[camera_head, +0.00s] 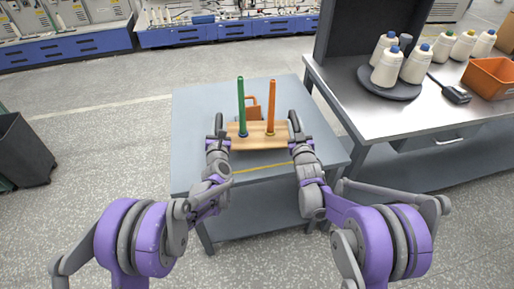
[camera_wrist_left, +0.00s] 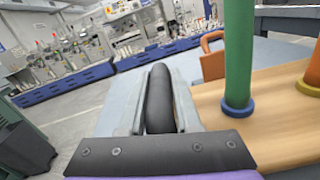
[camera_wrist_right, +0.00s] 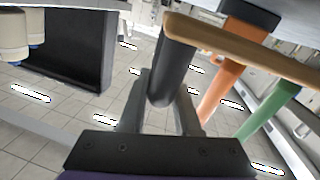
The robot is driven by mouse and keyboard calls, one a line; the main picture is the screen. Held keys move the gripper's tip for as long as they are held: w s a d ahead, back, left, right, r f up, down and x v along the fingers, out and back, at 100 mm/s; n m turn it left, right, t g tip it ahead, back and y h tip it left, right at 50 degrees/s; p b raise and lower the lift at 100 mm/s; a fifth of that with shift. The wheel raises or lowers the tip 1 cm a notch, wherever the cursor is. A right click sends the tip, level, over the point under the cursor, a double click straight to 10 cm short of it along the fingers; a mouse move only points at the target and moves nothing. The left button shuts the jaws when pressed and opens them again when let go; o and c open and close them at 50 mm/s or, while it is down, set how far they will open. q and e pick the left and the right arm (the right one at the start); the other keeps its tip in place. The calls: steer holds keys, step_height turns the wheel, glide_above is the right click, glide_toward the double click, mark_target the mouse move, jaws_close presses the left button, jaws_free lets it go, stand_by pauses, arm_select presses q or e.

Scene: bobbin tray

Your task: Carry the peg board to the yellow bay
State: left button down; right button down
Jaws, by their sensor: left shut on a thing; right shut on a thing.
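The peg board (camera_head: 240,142) is a light wooden board with a green peg (camera_head: 241,102) and an orange peg (camera_head: 271,105) standing on it. It is over the grey table, level in the head view; I cannot tell whether it touches the top. My left gripper (camera_head: 218,140) is shut on the dark left handle (camera_wrist_left: 159,100). My right gripper (camera_head: 298,138) is shut on the dark right handle (camera_wrist_right: 168,80). A yellow line (camera_head: 262,168) on the table runs just in front of the board; any rest of the yellow bay is hidden.
An orange thing (camera_head: 252,101) stands behind the board. The grey table (camera_head: 195,105) is clear at left and back. At right, a bench (camera_head: 350,90) holds white bobbins (camera_head: 387,66) on a dark round tray (camera_head: 390,92), and an orange bin (camera_head: 490,78). A dark bin (camera_head: 22,150) stands at far left.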

arm_select(q)
steer(key=shift+a+f, duration=0.1)
steer(key=shift+a, duration=0.05)
arm_select(e)
steer(key=shift+d+f, duration=0.15)
